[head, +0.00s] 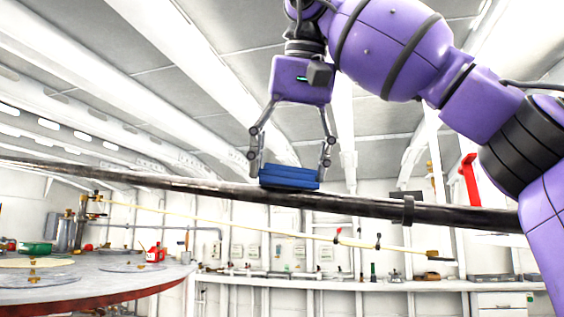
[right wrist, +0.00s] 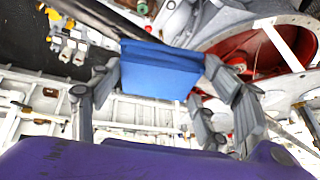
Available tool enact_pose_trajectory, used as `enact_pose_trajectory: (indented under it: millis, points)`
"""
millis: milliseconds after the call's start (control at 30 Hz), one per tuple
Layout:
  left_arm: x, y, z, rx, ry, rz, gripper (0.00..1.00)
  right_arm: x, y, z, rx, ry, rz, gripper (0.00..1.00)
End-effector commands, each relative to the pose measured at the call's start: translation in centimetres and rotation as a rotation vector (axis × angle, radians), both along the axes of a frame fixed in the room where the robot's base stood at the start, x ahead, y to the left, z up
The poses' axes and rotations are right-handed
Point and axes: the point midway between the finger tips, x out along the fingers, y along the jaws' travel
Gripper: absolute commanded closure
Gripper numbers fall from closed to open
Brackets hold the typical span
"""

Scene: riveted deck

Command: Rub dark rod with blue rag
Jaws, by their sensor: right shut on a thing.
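The dark rod (head: 220,189) runs across the whole head view, sloping slightly down to the right. The blue rag (head: 290,178), a folded block, sits on top of the rod near the middle and appears to touch it. My right gripper (head: 291,166) points down from above and is shut on the rag, one finger at each end. In the right wrist view the rag (right wrist: 160,69) fills the space between the fingers (right wrist: 155,85), with the dark rod (right wrist: 110,35) behind it at upper left. My left gripper is not in view.
A round table (head: 120,279) with a red edge stands at lower left, holding a green pan (head: 36,248) and a red container (head: 155,254). A thin pale rod (head: 270,227) hangs below the dark rod. A long bench (head: 380,285) lines the back wall.

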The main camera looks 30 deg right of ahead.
Motion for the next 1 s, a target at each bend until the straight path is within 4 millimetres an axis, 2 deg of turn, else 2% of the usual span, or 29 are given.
enact_pose_trajectory:
  millis: [367,800,1000]
  points:
    - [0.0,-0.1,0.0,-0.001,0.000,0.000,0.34,-2.2,-1.6,-0.6,0.003,0.000,-0.001,0.60]
    - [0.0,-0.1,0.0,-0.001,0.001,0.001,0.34,0.3,0.1,-0.6,0.003,0.002,-0.001,0.60]
    - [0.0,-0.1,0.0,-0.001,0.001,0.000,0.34,0.9,0.4,-0.6,0.003,0.002,0.000,0.60]
